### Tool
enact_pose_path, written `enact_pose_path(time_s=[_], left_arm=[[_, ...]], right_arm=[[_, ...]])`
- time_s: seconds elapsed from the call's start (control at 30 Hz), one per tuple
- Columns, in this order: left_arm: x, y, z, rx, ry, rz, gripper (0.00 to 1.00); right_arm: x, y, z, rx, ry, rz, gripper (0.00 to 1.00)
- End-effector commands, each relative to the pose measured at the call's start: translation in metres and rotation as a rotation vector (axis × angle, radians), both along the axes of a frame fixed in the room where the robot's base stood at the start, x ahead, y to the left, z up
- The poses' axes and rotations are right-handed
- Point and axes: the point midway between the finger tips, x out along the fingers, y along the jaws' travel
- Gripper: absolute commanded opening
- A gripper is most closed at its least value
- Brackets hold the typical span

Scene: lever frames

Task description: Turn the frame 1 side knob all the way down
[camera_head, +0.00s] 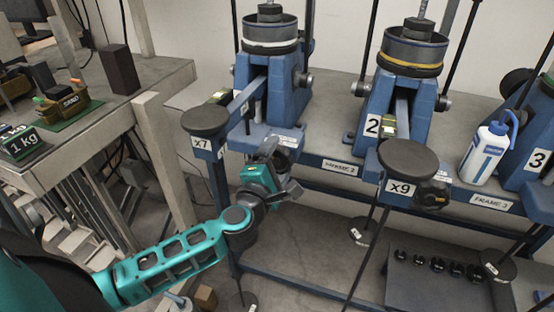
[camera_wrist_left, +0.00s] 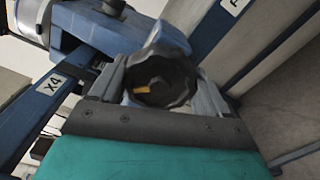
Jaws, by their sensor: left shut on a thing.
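The frame 1 side knob (camera_wrist_left: 160,75) is black and lobed with a yellow mark, which points left in the left wrist view. It sits between the two fingers of my left gripper (camera_wrist_left: 163,82), which is shut on it. In the head view my left gripper (camera_head: 277,180) is at the front of the left blue frame (camera_head: 275,95), below and right of the round lever pad marked x7 (camera_head: 205,120). There the gripper hides most of the knob.
Frame 2 (camera_head: 400,95) has a lever pad marked x9 (camera_head: 408,160) and its own side knob (camera_head: 432,193). A white bottle (camera_head: 483,155) stands on the bench at right. A grey table (camera_head: 140,80) with weights is at left. Thin rods stand below the bench.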

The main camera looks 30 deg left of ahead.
Motion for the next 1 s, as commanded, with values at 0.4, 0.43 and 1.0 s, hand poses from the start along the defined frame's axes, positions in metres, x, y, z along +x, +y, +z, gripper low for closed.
enact_pose_path(time_s=[0.4, 0.43, 1.0], left_arm=[[0.001, 0.0, 0.001, -0.063, -0.018, 0.0, 0.96], [0.001, 0.0, 0.001, -0.063, -0.018, 0.0, 0.96], [-0.052, -0.012, 0.001, -0.062, -0.017, 0.001, 0.96]], right_arm=[[-0.001, -0.001, -0.001, -0.001, 0.001, -0.002, 0.43], [-0.001, -0.001, -0.001, -0.001, 0.001, -0.002, 0.43], [-0.001, -0.001, 0.014, -0.001, 0.001, -0.002, 0.43]])
